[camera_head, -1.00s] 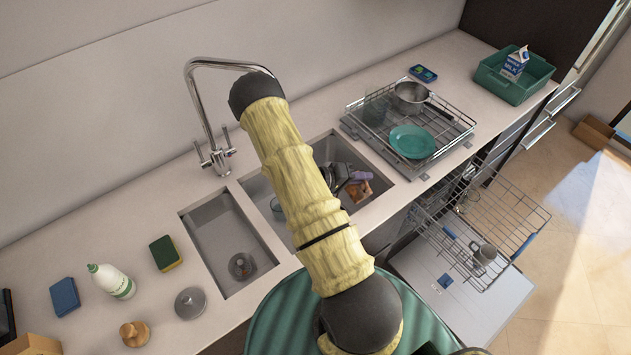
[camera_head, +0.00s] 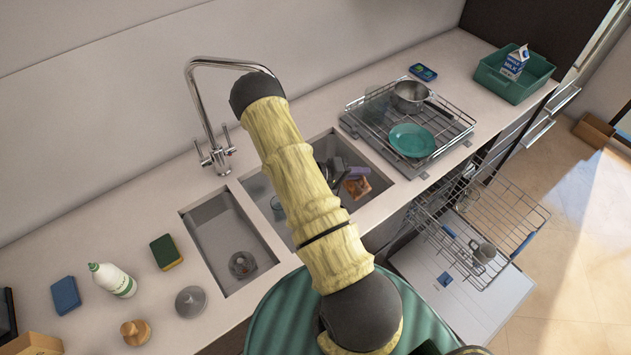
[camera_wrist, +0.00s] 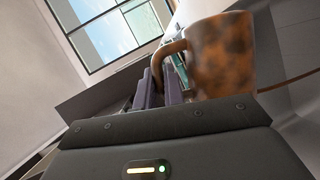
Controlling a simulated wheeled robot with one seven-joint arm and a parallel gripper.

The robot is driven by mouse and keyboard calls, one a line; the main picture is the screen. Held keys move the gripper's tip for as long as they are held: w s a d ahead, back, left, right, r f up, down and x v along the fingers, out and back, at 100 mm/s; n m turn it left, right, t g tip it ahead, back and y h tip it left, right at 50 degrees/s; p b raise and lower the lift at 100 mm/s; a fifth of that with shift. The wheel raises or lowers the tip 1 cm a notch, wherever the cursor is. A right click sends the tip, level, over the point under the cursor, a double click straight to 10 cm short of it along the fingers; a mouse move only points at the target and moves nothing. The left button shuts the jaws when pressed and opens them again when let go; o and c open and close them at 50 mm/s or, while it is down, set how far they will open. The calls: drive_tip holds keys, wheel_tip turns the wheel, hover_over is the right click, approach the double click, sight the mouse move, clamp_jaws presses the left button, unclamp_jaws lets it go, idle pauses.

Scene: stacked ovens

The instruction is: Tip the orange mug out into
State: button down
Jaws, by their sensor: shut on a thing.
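The orange mug (camera_wrist: 225,55), blotched with brown, shows large in the wrist view, with its handle towards my fingers. My gripper (camera_wrist: 165,85) is shut on its handle. In the head view my gripper (camera_head: 342,174) is low over the right sink basin (camera_head: 375,193), partly hidden behind my arm. The orange mug (camera_head: 356,187) is beside it, within the basin's outline. I cannot tell how far the mug is tilted, nor see what is inside it. A teal thing (camera_head: 278,208) shows in the same basin, mostly hidden by my arm.
The tap (camera_head: 205,110) stands behind the sink. The left basin (camera_head: 230,238) shows only its drain. A rack with a pan (camera_head: 409,96) and teal plate (camera_head: 411,140) stands right of the sink. A bottle (camera_head: 113,280) and sponge (camera_head: 166,252) are left. The dishwasher rack (camera_head: 500,215) is pulled out.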

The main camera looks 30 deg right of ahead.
drive_tip(key=shift+w+r+n, duration=0.25)
drive_tip(key=shift+w+n, duration=0.05)
drive_tip(key=shift+w, duration=0.4)
drive_tip(key=shift+w+h, duration=0.1)
drive_tip(key=shift+h, duration=0.2)
drive_tip(key=shift+w+r+n+g, duration=0.3)
drive_tip(key=shift+w+n+g, duration=0.3)
drive_tip(key=shift+w+n, duration=0.1)
idle(1.4)
drive_tip(key=shift+s+f+m+t, duration=0.25)
drive_tip(key=shift+s+m, duration=0.2)
drive_tip(key=shift+s, duration=0.2)
drive_tip(key=shift+s+f+m+t, duration=0.2)
drive_tip(key=shift+s+m+t, duration=0.15)
drive_tip(key=shift+s, duration=0.35)
drive_tip(key=shift+s+f+m+t, duration=0.2)
drive_tip(key=shift+s+m, duration=0.3)
drive_tip(key=shift+s, duration=0.15)
drive_tip(key=shift+f, duration=0.1)
